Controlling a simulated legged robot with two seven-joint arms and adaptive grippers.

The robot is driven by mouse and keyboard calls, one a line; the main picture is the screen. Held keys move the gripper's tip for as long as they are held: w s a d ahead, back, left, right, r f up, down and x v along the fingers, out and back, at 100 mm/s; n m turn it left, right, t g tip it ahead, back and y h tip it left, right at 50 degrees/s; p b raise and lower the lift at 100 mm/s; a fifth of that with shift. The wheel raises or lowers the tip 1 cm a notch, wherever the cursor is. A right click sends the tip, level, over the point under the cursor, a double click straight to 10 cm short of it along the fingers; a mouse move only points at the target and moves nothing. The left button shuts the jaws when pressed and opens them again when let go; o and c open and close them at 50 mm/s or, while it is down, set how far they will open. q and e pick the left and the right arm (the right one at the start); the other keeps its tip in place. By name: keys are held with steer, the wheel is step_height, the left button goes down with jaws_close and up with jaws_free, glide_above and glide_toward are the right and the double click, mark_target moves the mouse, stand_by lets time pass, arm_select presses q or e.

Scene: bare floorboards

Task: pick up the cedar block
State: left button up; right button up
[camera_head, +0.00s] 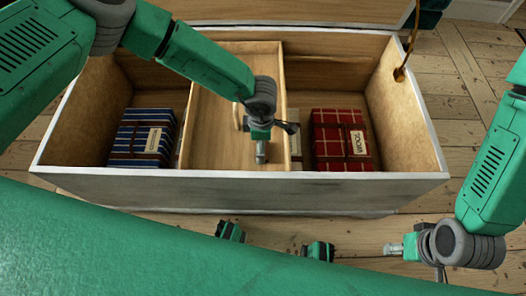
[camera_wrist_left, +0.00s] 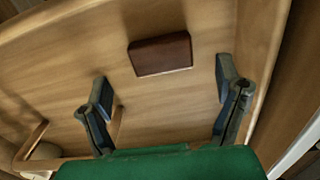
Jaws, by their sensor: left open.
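The cedar block (camera_wrist_left: 160,54) is a small dark reddish-brown block lying on a pale wooden surface in the left wrist view. My left gripper (camera_wrist_left: 164,88) is open above that surface, with its two fingers spread. The block lies beyond the fingertips, between their lines, and is not gripped. In the head view my left gripper (camera_head: 261,150) hangs over the wooden tray (camera_head: 215,100) inside the chest, and I cannot make out the block there. My right gripper (camera_head: 403,248) is outside the chest at the lower right, small and side-on; its jaws cannot be read.
The open chest (camera_head: 250,188) has high walls around the tray. A blue striped bundle (camera_head: 128,135) lies to the left and a red plaid bundle (camera_head: 333,140) to the right. A brass fitting (camera_head: 399,74) hangs at the right wall. Bare floorboards (camera_head: 460,90) show beyond.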

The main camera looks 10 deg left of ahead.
arm_select(q)
step_height(320, 180, down, 4)
steer(key=shift+b, duration=0.8)
steer(key=shift+r, duration=0.1)
steer(key=c, duration=1)
steer(key=shift+r, duration=0.1)
steer(key=shift+c, duration=0.2)
